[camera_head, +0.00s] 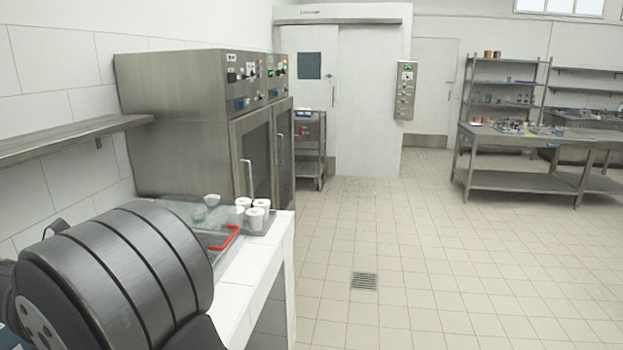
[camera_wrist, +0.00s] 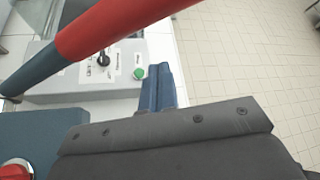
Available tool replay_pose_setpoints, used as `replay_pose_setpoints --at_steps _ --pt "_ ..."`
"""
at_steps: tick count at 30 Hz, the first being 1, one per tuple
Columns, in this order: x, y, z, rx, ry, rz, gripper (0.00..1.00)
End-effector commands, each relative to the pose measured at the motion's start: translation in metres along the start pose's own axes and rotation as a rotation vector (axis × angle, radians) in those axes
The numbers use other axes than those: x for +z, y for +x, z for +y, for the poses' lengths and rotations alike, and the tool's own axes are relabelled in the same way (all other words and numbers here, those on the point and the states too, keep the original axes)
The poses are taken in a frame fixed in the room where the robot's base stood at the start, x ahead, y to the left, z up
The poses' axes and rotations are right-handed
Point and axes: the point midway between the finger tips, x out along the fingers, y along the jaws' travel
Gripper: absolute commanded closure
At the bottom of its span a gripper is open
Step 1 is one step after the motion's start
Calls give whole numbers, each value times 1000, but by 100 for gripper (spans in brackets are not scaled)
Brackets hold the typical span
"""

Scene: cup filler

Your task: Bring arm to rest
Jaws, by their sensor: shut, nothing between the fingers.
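My gripper (camera_wrist: 160,75) shows in the wrist view as a narrow blue pair of fingers, closed together and holding nothing. It is beside a grey control box (camera_wrist: 70,85) with a black knob (camera_wrist: 103,59) and a green button (camera_wrist: 139,73). A thick red and dark blue bar (camera_wrist: 110,25) crosses the top left of that view, close to the camera. The fingers are not seen in the head view.
White cups (camera_head: 257,216) stand on the counter (camera_head: 235,285) beside a tray with a red rim (camera_head: 222,240). The tiled floor (camera_head: 440,240) to the right is clear.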

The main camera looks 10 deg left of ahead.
Motion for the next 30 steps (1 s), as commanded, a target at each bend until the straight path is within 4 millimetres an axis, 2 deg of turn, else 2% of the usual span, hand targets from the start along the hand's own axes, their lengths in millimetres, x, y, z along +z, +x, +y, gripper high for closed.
replay_pose_setpoints --at_steps 9,20,25,30 --pt "-38 22 7 99 165 1 100" --pt "-74 42 23 203 340 2 100" --pt "-106 53 37 199 334 2 100" --pt "-108 17 32 205 339 0 100"
